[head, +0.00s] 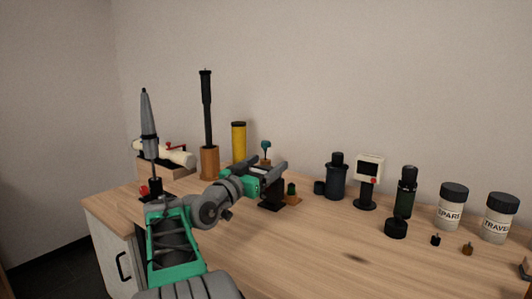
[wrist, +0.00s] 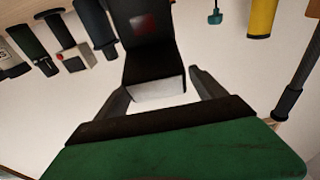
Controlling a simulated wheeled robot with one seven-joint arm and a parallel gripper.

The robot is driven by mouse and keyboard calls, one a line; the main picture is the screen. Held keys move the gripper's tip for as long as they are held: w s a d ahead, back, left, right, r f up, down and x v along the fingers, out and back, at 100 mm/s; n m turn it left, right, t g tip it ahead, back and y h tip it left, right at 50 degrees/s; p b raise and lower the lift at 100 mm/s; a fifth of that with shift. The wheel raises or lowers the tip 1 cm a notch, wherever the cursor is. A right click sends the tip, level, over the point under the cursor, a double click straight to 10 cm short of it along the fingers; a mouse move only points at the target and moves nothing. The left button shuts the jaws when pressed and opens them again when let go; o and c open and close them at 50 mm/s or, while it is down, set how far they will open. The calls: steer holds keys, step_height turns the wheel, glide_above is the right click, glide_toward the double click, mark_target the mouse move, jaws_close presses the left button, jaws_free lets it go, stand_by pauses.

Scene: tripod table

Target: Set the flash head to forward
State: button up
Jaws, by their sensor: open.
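The flash shows in the wrist view as a black block, its flash head (wrist: 152,68), with a pale front face at its near end and a dark red patch further up. My gripper (wrist: 159,80) is open, with one finger on each side of the flash head and visible gaps. In the head view my gripper (head: 268,165) is over the left-middle of the table, and a dark body (head: 271,203), seemingly the flash, shows below it. Most of the flash is hidden there by my arm, so I cannot tell which way the head points.
The wooden table (head: 330,250) has free room at front right. Behind stand a yellow cylinder (head: 239,143) and a tall black rod in a wooden holder (head: 209,163). To the right are a black canister (head: 336,180), a small white monitor (head: 369,170) and lidded jars (head: 452,212).

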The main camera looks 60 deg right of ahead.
steer(key=s+a+r+p, duration=0.4)
steer(key=s+a+r, duration=0.2)
steer(key=a+r, duration=0.5)
steer(key=shift+s+a, duration=0.4)
steer(key=shift+a, duration=0.3)
steer(key=shift+r, duration=0.1)
